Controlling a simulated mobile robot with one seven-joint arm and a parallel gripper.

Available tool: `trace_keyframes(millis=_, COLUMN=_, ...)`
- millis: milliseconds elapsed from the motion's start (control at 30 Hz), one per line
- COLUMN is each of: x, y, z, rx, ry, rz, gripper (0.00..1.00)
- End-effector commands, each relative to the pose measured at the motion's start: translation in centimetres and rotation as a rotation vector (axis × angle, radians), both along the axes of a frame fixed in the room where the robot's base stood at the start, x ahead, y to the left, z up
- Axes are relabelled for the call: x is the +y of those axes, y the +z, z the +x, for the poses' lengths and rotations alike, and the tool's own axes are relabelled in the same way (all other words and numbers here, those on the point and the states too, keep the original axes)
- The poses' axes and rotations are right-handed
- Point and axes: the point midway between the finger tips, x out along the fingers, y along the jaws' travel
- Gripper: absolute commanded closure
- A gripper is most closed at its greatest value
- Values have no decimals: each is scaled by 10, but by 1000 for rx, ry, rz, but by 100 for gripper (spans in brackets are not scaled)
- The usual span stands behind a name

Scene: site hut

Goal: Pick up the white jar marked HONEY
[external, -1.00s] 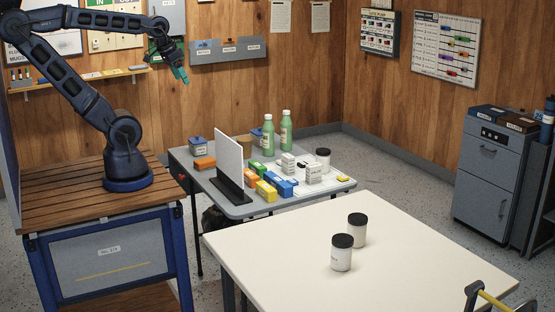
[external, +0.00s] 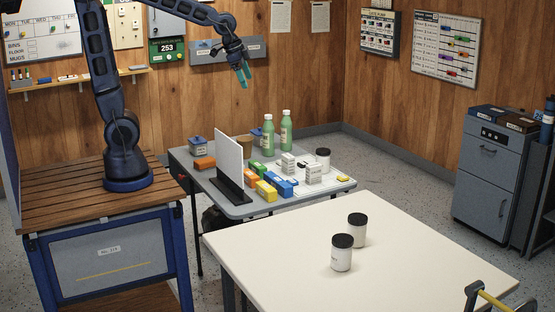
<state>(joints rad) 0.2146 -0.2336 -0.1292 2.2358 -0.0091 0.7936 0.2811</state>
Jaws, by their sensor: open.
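Two white jars with black lids stand upright on the cream table (external: 290,255) in the front. The nearer white jar (external: 341,258) has faint marks on its side. The farther white jar (external: 357,233) stands just behind it to the right. A third white jar with a dark lid (external: 323,160) stands on the grey table (external: 240,211) behind. I cannot read HONEY on any of them. My gripper (external: 243,77), with teal fingertips, is open and empty. It hangs high above the grey table, pointing down, far from all the jars.
The grey table also holds green bottles (external: 286,131), a white upright panel (external: 229,160) on a dark stand, coloured boxes (external: 266,191) and a blue-lidded container (external: 198,146). A grey cabinet (external: 485,180) stands at the right. Much of the cream table is clear.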

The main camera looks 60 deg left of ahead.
Motion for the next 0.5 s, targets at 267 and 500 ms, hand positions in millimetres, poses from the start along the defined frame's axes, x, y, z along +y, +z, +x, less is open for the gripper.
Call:
trace_keyframes(millis=267, x=-86, y=-32, z=51, rx=18, ry=-214, rz=15, gripper=17)
trace_keyframes(millis=500, x=-166, y=-70, z=80, rx=30, ry=-393, rz=15, gripper=17)
